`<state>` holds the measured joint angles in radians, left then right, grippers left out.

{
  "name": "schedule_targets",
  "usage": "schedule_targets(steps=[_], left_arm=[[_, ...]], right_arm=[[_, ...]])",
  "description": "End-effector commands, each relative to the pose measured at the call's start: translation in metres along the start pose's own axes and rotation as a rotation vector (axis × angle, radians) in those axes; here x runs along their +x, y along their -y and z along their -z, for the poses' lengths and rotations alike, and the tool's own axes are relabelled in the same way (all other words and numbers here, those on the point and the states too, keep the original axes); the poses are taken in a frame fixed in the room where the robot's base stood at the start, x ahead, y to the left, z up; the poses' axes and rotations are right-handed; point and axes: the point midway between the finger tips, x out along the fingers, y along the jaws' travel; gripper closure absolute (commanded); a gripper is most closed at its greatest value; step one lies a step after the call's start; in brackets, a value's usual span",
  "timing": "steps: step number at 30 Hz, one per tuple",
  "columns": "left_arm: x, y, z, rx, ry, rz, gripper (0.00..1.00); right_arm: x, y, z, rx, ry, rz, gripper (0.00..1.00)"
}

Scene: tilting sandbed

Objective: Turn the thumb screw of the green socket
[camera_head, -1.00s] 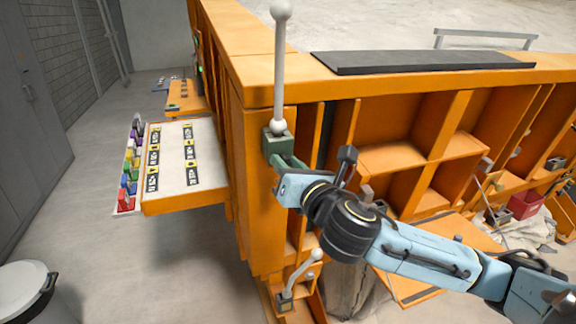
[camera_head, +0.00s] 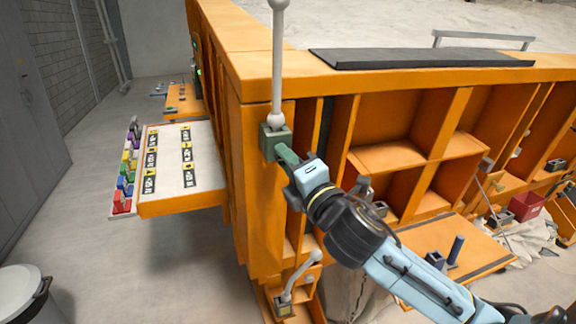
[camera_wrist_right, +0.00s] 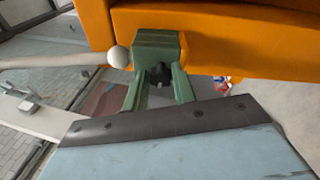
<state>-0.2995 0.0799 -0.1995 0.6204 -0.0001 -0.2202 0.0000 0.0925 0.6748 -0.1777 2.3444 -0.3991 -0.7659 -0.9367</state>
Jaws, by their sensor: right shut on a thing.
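The green socket (camera_head: 274,143) sits on the corner post of the orange sandbed frame, with a white rod (camera_head: 278,70) standing upright in it. In the right wrist view the green socket (camera_wrist_right: 157,46) is straight ahead, and the dark thumb screw (camera_wrist_right: 159,74) sticks out of its near face. My right gripper (camera_head: 288,158) reaches the socket from the lower right. Its green fingers (camera_wrist_right: 159,88) are on either side of the thumb screw and shut on it. In the head view the screw is hidden by the gripper. My left gripper is out of view.
A second socket with a tilted white rod (camera_head: 300,280) is low on the frame. A side shelf (camera_head: 190,200) with labels and coloured pieces is at the left. A lower orange shelf (camera_head: 470,258) and a red bin (camera_head: 528,207) are at the right.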

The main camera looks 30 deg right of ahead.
Motion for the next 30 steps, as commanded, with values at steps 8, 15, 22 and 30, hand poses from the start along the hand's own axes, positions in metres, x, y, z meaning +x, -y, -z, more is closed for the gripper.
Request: schedule_targets(steps=[8, 15, 22, 30], left_arm=[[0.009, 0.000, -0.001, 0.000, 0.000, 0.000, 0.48], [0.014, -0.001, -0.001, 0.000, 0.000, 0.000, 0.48], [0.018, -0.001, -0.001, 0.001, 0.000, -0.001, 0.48], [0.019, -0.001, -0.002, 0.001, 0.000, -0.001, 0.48]], right_arm=[[0.000, 0.004, 0.001, 0.264, 0.020, -0.041, 0.96], [0.000, 0.004, 0.002, 0.489, 0.035, -0.081, 0.96], [0.000, 0.004, 0.003, 0.704, 0.050, -0.121, 0.96], [0.001, 0.005, 0.004, 0.956, 0.067, -0.164, 0.96]])
